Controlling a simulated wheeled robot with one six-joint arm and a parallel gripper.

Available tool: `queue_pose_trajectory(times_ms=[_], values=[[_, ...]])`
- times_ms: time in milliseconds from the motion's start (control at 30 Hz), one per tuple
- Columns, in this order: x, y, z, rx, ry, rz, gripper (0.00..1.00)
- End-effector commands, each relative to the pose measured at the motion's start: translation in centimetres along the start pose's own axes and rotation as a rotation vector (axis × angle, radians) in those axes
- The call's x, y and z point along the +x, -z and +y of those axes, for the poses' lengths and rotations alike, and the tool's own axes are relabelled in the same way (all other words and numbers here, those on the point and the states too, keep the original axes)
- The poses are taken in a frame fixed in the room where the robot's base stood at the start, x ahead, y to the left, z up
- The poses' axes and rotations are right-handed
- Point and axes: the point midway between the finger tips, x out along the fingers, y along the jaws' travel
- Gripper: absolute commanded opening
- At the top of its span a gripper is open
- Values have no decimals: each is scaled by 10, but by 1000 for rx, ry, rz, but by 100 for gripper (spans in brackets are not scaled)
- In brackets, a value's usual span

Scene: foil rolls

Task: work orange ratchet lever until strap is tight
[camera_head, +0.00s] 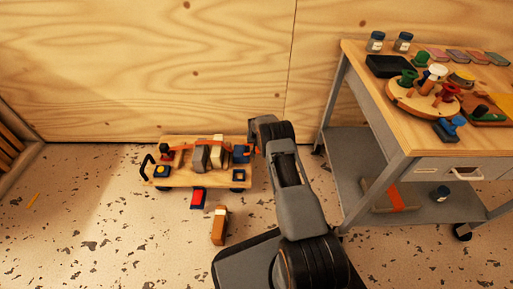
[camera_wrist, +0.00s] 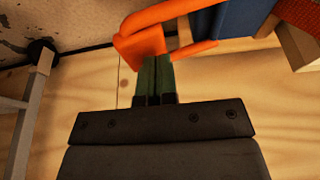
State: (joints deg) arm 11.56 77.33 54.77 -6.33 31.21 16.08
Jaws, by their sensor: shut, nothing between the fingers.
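The orange ratchet lever (camera_wrist: 142,45) shows at the top middle of the wrist view, joined to a blue ratchet body (camera_wrist: 238,18). Part of the orange strap (camera_wrist: 300,14) shows at the top right. My gripper (camera_wrist: 153,62) is shut and empty, its green fingertips right at the lever's lower edge; I cannot tell whether they touch it. In the head view the strap (camera_head: 183,147) runs over grey and pale rolls (camera_head: 199,158) on a low wooden dolly (camera_head: 180,180). The blue ratchet (camera_head: 241,152) sits at the dolly's right end, with my gripper (camera_head: 254,141) beside it, mostly hidden.
A plywood wall (camera_head: 150,70) stands close behind the dolly. A workbench (camera_head: 360,120) with a lower shelf stands at the right. A red-and-black block (camera_head: 198,198) and a brown block (camera_head: 219,226) lie on the floor in front. The left floor is mostly clear.

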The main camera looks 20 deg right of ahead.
Motion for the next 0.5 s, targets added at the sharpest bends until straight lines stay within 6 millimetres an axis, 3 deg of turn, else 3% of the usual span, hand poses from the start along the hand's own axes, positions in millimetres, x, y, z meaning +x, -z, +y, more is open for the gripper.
queue_pose_trajectory(times_ms=[500], values=[[24, -7, 0, 0, 0, 1, 0]])
